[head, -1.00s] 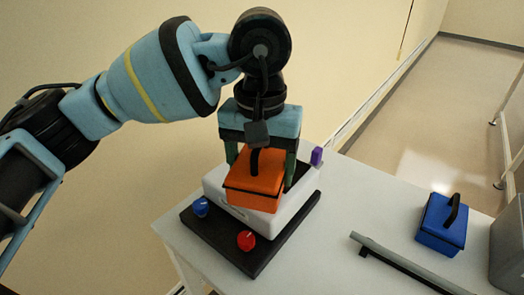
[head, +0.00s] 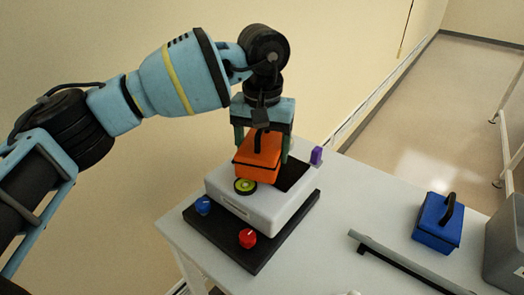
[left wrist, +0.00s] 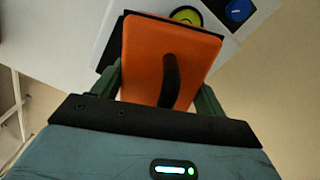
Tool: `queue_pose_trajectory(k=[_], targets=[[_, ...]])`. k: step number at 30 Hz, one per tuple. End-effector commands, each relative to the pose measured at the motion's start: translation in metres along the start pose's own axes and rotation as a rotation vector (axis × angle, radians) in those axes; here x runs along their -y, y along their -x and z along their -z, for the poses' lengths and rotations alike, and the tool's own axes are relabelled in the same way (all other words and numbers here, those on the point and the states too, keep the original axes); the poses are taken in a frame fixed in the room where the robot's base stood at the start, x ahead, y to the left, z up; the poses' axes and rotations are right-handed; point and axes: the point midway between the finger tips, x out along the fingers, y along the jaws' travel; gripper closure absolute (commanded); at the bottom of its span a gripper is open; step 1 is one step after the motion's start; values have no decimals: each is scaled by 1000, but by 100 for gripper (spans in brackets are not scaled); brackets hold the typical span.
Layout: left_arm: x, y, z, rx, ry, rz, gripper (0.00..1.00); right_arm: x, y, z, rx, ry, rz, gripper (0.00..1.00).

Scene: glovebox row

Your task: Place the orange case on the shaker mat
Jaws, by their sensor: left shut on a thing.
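The orange case (head: 256,157), with a black handle and dark rim, is held in my left gripper (head: 262,148). Its green fingers are shut on the case, one on each side, as the left wrist view shows (left wrist: 160,85). The case is over the back of the white shaker (head: 235,201). A dark shaker mat (head: 293,174) shows on its top to the right of the case; the rest is hidden. I cannot tell for sure whether the case touches the mat. My right gripper is not in view.
A round yellow-green dial (head: 245,186) sits on the shaker's front top. The black base (head: 255,252) carries a blue knob (head: 203,205) and a red knob (head: 248,238).

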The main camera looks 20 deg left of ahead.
Motion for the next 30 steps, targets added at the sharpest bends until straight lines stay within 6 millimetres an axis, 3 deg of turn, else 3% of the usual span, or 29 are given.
queue_pose_trajectory(k=[4, 15, 16, 18, 21, 30], targets=[[0, -13, 0, -4, 0, -2, 65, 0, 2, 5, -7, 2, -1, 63], [0, -18, 0, -3, 1, -2, 65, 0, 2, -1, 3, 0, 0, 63], [0, -19, 0, -2, 1, -1, 24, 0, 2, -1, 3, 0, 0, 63], [0, -19, 0, -2, 1, -1, 14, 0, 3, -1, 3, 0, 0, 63], [0, -18, 0, -2, 1, -1, 6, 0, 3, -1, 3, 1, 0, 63], [0, -15, 0, -3, 1, -1, 6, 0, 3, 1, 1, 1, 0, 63]])
